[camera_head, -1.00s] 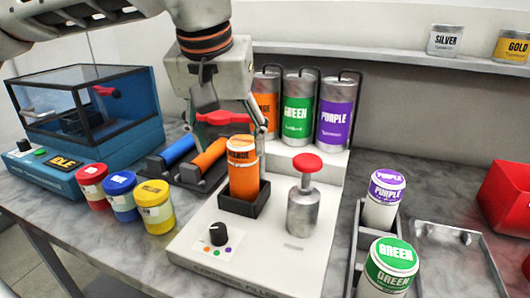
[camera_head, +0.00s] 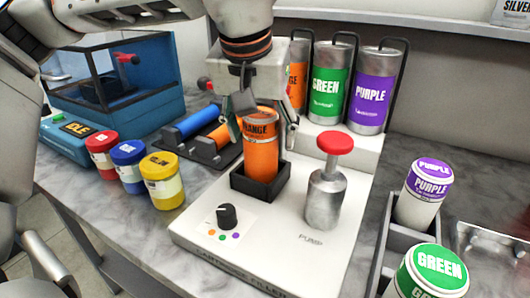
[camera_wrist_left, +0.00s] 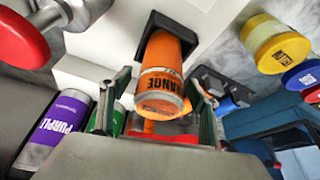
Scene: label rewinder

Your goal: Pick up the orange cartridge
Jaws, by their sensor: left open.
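The orange cartridge (camera_head: 262,156) stands upright in a black square holder (camera_head: 247,187) on the white cartridge filler base (camera_head: 195,232). My left gripper (camera_head: 262,128) is open at the cartridge's upper part, with one finger on each side. In the left wrist view the orange cartridge (camera_wrist_left: 166,62) lies between the two spread fingers of the left gripper (camera_wrist_left: 160,88). I cannot tell whether either finger touches it. My right gripper is not in view.
A red-topped pump (camera_head: 328,185) stands close right of the cartridge. Behind are tall green (camera_head: 326,92) and purple (camera_head: 376,90) canisters and a partly hidden orange one. Red, blue and yellow (camera_head: 163,182) jars stand left. Purple and green (camera_head: 437,270) jars sit in a grey rack at right.

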